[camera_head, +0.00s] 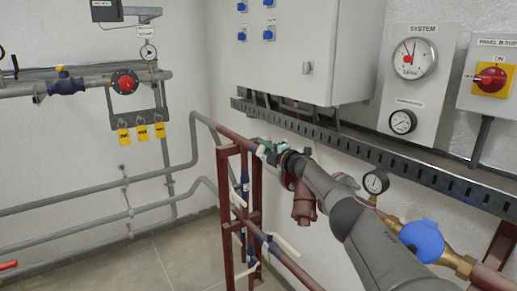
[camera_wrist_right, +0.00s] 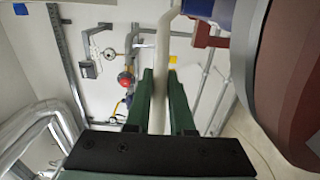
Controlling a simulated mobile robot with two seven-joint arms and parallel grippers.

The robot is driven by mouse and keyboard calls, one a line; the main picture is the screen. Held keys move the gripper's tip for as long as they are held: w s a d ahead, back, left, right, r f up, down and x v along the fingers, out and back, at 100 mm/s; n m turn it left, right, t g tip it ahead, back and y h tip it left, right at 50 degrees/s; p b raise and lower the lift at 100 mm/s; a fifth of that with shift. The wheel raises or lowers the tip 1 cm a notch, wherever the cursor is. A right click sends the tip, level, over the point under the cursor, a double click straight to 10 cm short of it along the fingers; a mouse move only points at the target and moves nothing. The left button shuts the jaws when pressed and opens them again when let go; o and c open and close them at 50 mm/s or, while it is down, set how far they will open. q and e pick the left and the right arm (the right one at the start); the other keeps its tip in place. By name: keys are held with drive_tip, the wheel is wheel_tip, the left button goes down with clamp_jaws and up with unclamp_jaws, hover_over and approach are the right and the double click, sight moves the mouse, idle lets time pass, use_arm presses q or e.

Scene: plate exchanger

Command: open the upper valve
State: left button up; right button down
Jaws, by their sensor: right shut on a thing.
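My right arm comes in from the lower right in the head view. Its green gripper (camera_head: 271,152) is at the upper dark red pipe (camera_head: 238,137), just above the red frame. In the right wrist view the green fingers (camera_wrist_right: 160,80) are shut on the cream lever (camera_wrist_right: 164,42) of the upper valve, one on each side. The lever runs up between them to the blue valve part (camera_wrist_right: 204,8). In the head view only a small cream piece of the lever shows; my gripper and arm hide most of the valve. My left gripper is not in view.
Lower valves with cream levers (camera_head: 285,243) sit on the red frame (camera_head: 224,190). A pressure gauge (camera_head: 376,182) and a blue round part (camera_head: 422,241) stand close to my right arm. A cable tray (camera_head: 400,147) runs along the wall above it.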

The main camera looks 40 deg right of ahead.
idle(0.4)
drive_tip(key=c, duration=0.8)
unclamp_jaws()
